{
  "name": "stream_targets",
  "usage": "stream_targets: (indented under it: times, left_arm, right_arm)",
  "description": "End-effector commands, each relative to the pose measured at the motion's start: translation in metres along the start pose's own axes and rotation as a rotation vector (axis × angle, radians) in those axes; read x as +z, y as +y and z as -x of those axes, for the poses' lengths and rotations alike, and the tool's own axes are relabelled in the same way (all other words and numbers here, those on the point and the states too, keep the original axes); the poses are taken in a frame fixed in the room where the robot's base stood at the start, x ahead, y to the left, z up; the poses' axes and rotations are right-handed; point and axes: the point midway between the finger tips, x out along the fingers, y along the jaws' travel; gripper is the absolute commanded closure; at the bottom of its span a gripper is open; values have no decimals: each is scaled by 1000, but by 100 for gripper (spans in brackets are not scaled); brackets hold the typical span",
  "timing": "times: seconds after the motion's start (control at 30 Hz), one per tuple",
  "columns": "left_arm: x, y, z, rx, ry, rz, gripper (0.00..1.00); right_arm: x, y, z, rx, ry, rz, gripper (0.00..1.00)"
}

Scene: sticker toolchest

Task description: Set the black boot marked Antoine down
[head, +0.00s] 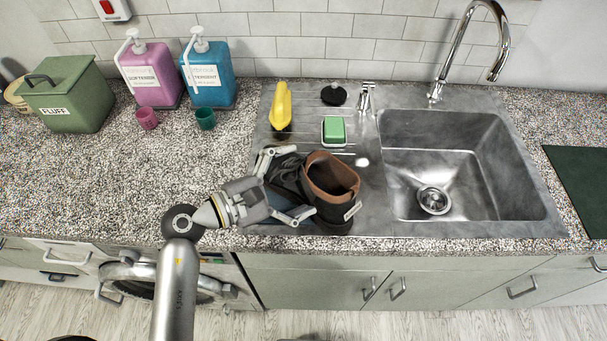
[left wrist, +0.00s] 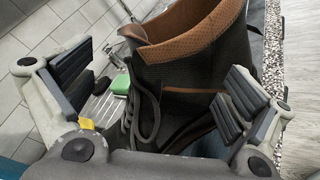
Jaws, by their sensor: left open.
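The black boot (head: 331,190) with a brown lining stands upright on the metal drainboard (head: 372,215), left of the sink basin. A small pale tag shows low on its right side; I cannot read it. My left gripper (head: 290,187) is open, with its fingers on either side of the boot. In the left wrist view the boot (left wrist: 195,75) fills the space between the two spread finger pads, laces toward the gripper. Gaps show beside the pads of the left gripper (left wrist: 155,90). My right gripper is not in view.
A green sponge (head: 334,130), a yellow bottle (head: 281,105) and a black round item (head: 333,95) lie behind the boot. The sink basin (head: 455,170) with its tap is to the right. Pink (head: 150,72) and blue (head: 208,75) dispensers and a green box (head: 68,95) stand back left. The left counter is mostly clear.

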Motion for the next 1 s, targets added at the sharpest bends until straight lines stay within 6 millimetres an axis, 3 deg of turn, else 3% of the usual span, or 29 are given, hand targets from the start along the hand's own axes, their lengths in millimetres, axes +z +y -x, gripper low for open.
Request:
stream_targets:
  times: [0.13, 0.37, 1.0]
  left_arm:
    - [0, 0, -11, 0, 0, 0, 0]
    - [-1, -1, -12, -1, 1, -1, 0]
    - [-1, 0, -11, 0, 1, -1, 81]
  right_arm:
    - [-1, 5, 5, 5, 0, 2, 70]
    - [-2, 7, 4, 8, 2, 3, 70]
    - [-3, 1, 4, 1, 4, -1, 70]
